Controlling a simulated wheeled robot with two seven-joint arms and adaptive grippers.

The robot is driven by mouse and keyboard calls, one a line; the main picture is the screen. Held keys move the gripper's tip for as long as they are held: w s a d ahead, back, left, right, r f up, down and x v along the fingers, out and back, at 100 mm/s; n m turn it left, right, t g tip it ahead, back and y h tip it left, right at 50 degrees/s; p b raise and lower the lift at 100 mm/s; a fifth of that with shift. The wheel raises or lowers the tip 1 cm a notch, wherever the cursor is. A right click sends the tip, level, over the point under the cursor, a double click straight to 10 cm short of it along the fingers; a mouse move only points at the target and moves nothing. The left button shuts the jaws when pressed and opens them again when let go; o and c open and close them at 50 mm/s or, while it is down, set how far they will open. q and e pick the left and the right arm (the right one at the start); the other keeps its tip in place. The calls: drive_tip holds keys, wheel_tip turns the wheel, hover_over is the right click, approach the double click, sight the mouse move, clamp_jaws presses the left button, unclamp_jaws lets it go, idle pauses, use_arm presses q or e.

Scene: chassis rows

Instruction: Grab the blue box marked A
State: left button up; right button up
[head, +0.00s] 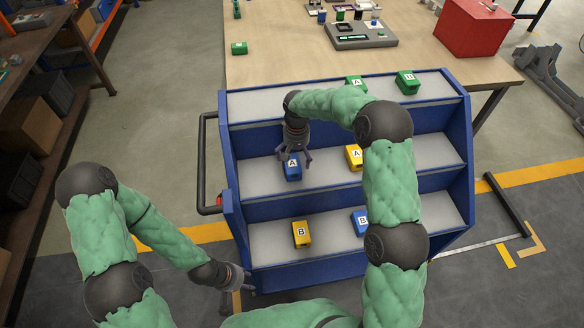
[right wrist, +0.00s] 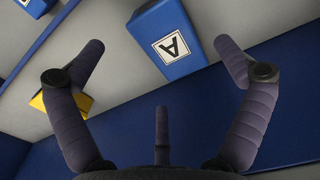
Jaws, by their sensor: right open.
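The blue box marked A (head: 293,170) sits on the middle shelf of the blue rack, toward its left side. My right gripper (head: 294,157) is just above it, its fingers spread and empty. In the right wrist view, the blue box (right wrist: 172,42) lies beyond the fingertips, its A label facing the camera and upside down; the fingers (right wrist: 160,65) appear apart from it. My left gripper (head: 240,281) hangs low by the rack's front left corner, too small to tell whether it is open.
A yellow box A (head: 353,157) stands to the right on the same shelf. A yellow box B (head: 301,234) and blue box B (head: 360,222) are on the lower shelf. Green boxes (head: 407,82) are on the top shelf. The blue rack (head: 262,277) has dividers between shelves.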

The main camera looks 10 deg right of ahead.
sight(295, 163)
drive_tip(key=shift+w+f, duration=0.1)
drive_tip(key=shift+f, duration=0.85)
wheel_tip(295, 163, down, 4)
drive_tip(key=shift+f+b, duration=0.1)
drive_tip(key=shift+b, duration=0.7)
drive_tip(key=c, duration=1.6)
drive_tip(key=shift+w, duration=0.1)
drive_tip(key=shift+c, duration=0.3)
